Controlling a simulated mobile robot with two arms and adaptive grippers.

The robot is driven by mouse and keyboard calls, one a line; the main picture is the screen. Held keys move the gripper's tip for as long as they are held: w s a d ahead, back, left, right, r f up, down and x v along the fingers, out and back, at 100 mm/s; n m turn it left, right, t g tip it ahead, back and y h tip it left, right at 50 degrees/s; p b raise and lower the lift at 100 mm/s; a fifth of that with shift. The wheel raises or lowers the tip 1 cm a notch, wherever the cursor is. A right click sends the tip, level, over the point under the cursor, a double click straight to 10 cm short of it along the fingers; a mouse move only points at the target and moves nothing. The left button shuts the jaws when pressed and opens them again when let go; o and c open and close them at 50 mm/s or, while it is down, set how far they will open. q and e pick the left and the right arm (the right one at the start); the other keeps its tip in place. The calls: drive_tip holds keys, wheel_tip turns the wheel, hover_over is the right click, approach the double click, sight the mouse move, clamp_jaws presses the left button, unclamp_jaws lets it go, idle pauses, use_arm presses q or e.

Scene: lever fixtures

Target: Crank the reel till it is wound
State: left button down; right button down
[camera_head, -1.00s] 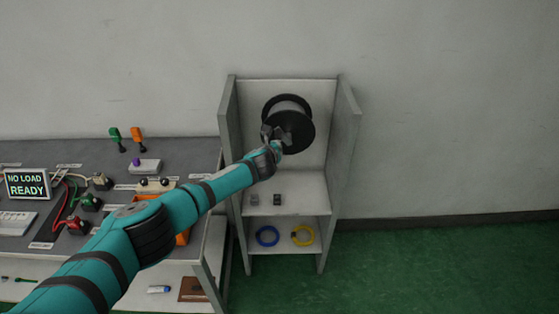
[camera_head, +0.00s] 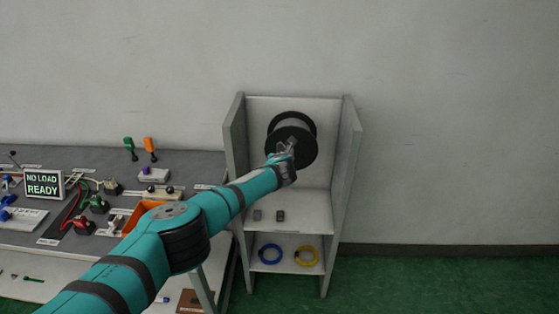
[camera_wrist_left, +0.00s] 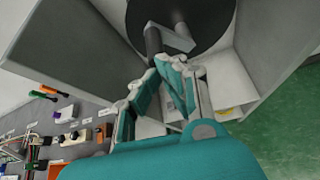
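The reel (camera_head: 297,130) is a dark disc with a grey drum behind it, mounted on the back panel of a grey stand. In the left wrist view its black face (camera_wrist_left: 205,15) fills the top, with a grey crank arm (camera_wrist_left: 172,37) and a black crank handle (camera_wrist_left: 153,38). My left gripper (camera_head: 287,148) is in front of the lower part of the reel. In the left wrist view, its fingers (camera_wrist_left: 160,68) close together around the handle's near end, partly hiding it. My right gripper is in neither view.
The grey stand (camera_head: 346,150) has side walls close to my left arm. Its lower shelf holds a blue ring (camera_head: 260,256) and a yellow ring (camera_head: 315,257). A cluttered workbench (camera_head: 195,165) stands at left with a display (camera_head: 43,184). Floor at right is clear.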

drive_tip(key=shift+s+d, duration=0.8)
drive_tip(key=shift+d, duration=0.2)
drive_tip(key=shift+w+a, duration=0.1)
